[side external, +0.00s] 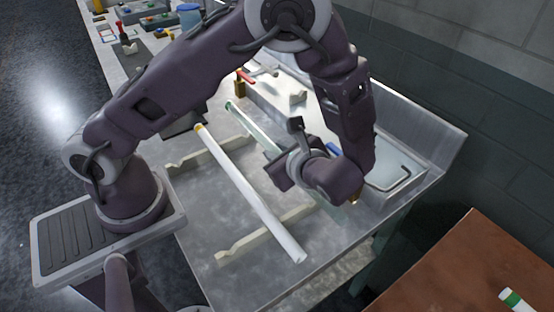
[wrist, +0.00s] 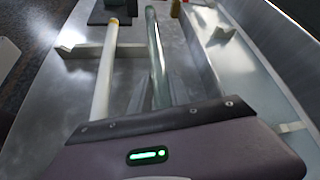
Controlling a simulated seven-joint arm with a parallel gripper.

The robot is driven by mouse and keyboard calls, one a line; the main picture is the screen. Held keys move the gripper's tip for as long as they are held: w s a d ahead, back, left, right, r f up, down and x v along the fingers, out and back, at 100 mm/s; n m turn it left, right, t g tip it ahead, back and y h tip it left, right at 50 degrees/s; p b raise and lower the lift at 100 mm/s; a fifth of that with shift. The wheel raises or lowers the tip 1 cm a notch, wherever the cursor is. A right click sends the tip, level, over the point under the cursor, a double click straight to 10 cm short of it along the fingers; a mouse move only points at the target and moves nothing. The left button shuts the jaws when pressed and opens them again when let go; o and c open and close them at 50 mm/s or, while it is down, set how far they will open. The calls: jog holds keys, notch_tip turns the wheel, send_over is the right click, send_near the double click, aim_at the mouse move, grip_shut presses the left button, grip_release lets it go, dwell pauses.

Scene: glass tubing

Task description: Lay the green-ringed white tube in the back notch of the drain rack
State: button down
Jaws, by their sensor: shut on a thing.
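A pale green, see-through tube (side external: 240,117) runs under my gripper (side external: 285,172); it also shows in the wrist view (wrist: 155,60). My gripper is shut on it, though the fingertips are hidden. A white tube with a yellow ring (side external: 250,190) lies across both cream rails of the drain rack (side external: 205,154), left of the green tube in the wrist view (wrist: 104,70). The back notches are hidden or unclear. A white tube end with a green ring (side external: 515,300) lies on a brown top at lower right, cut off by the frame.
The metal bench (side external: 200,205) has a raised back edge. A metal tray (side external: 395,185) lies beyond my gripper. A small cream block (side external: 298,97) and a red-handled brass valve (side external: 240,84) stand behind. The brown top (side external: 450,270) is separate from the bench.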

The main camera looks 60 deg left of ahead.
jog(key=shift+f, duration=1.25)
jog(key=shift+f, duration=0.5)
jog(key=c, duration=1.2)
grip_release()
jog(key=shift+c, duration=0.2)
